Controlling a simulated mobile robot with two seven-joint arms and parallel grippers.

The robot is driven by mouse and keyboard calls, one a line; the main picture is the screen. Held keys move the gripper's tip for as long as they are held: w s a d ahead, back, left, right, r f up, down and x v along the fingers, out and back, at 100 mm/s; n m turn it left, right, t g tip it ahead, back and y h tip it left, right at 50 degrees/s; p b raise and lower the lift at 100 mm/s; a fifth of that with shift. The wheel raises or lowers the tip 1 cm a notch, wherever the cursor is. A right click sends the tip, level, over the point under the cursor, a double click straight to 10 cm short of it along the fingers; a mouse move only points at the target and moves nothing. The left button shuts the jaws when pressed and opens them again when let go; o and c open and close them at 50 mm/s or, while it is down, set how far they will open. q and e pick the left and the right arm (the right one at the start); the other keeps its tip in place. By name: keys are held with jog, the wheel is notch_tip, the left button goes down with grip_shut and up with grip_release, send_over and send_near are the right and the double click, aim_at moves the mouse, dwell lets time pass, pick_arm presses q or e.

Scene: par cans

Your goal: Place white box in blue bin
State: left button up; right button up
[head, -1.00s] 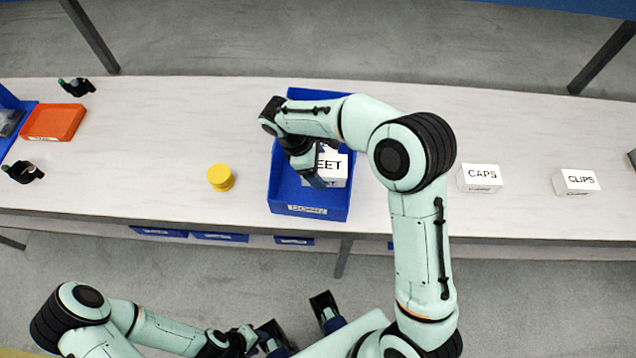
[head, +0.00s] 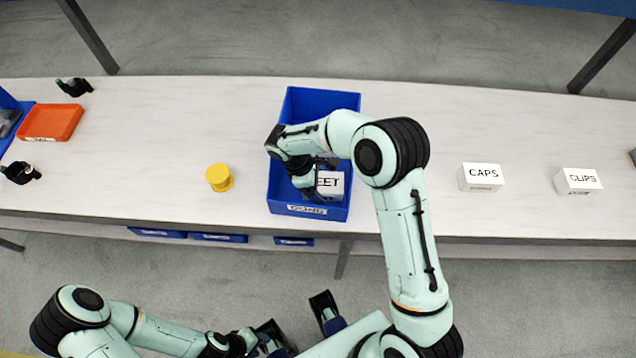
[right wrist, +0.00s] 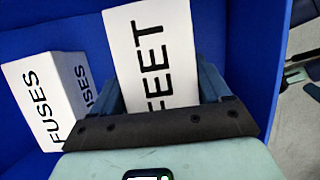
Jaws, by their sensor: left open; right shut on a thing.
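The blue bin (head: 318,101) stands on the table and also fills much of the right wrist view (right wrist: 232,25). My right gripper (head: 314,178) is inside it, shut on a white box (head: 331,185) marked FEET. In the right wrist view the FEET box (right wrist: 152,50) sits between the two fingers of my right gripper (right wrist: 165,95). A second white box marked FUSES (right wrist: 45,95) stands in the bin beside it, to the left. I cannot tell whether the FEET box touches the bin floor. My left gripper (head: 297,322) is open and empty, in front of the table.
White boxes marked CAPS (head: 481,177) and CLIPS (head: 577,181) stand on the table to the right. A yellow round thing (head: 219,178) is left of the bin. An orange tray (head: 50,122) lies at the far left. The table between them is clear.

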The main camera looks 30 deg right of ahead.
jog(key=o, duration=1.1)
jog(key=shift+f, duration=0.1)
jog(key=shift+r, duration=0.2)
jog(key=p+v, duration=0.1)
jog(key=v, duration=1.1)
jog(key=shift+w+f, duration=0.1)
